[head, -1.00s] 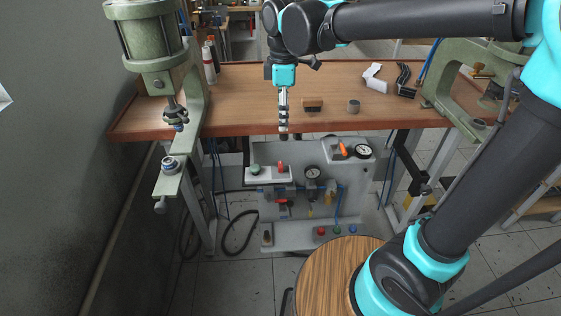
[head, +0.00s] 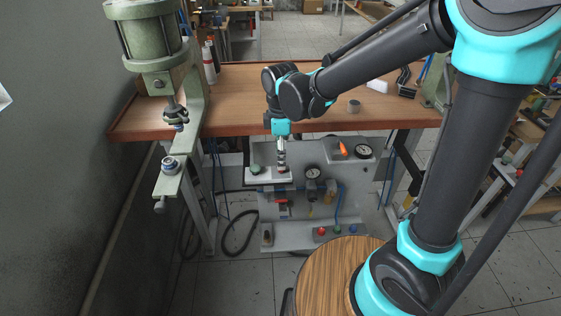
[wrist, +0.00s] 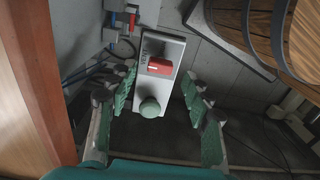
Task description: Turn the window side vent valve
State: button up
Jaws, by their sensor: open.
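The vent valve is a red knob (wrist: 160,66) on a white plate (wrist: 178,48) marked with lettering that seems to read VENT. A round green button (wrist: 150,110) is on the same plate and also shows in the head view (head: 255,169). My gripper (head: 281,168) points down over the plate and hides the red knob in the head view. In the wrist view my gripper (wrist: 159,78) is open, with green-padded fingers on both sides of the plate. The red knob lies between the fingers, with visible gaps, and nothing is held.
An orange lever (head: 342,149) and a gauge (head: 363,151) sit on the right part of the grey panel. Below are another gauge (head: 312,172), tubing and coloured buttons. The wooden bench (head: 235,100) edge is close behind my gripper. A green press (head: 193,130) stands left.

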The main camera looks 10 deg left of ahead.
jog(key=shift+f, duration=1.4)
grip_shut()
